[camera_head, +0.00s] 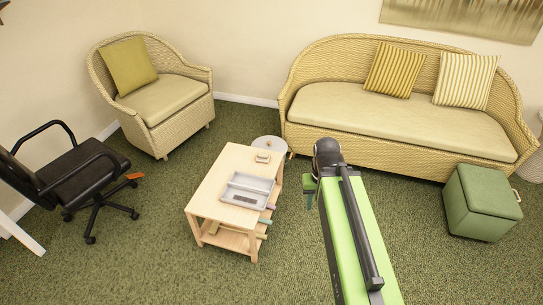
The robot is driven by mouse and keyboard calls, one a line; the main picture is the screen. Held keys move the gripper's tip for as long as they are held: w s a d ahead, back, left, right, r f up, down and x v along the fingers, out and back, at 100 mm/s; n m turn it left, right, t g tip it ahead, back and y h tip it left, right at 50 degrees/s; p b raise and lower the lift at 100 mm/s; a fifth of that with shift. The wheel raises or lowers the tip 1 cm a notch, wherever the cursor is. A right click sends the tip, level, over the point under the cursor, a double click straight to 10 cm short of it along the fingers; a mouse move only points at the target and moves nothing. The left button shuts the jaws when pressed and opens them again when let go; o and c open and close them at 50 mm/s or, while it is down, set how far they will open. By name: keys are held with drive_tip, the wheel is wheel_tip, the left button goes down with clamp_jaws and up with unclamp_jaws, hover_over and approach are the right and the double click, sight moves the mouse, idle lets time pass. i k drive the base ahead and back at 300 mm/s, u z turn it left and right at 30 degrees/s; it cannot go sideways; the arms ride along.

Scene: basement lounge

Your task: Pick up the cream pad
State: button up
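A small cream pad-like object (262,157) lies on the far end of the light wooden table (213,188). It is too small to make out in detail. My green arm reaches in from the bottom right, and my gripper (311,192) is at its far end, to the right of the table and apart from the cream object. The gripper is small and partly hidden by my arm, so its opening does not show.
A grey tray (229,203) sits on the table, with several objects on the shelf below. A round grey side table (270,143) stands behind. A sofa (400,118), armchair (165,99), black office chair (78,168) and green ottoman (482,205) surround open carpet.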

sight(261, 158)
drive_tip(key=z, duration=0.9)
drive_tip(key=i, duration=4.05)
drive_tip(key=u, duration=5.8)
drive_tip(key=i, duration=0.1)
drive_tip(key=z, duration=2.8)
drive_tip(key=k, duration=0.2)
drive_tip(key=u, duration=1.6)
drive_tip(key=i, duration=0.5)
drive_tip(key=z, duration=0.05)
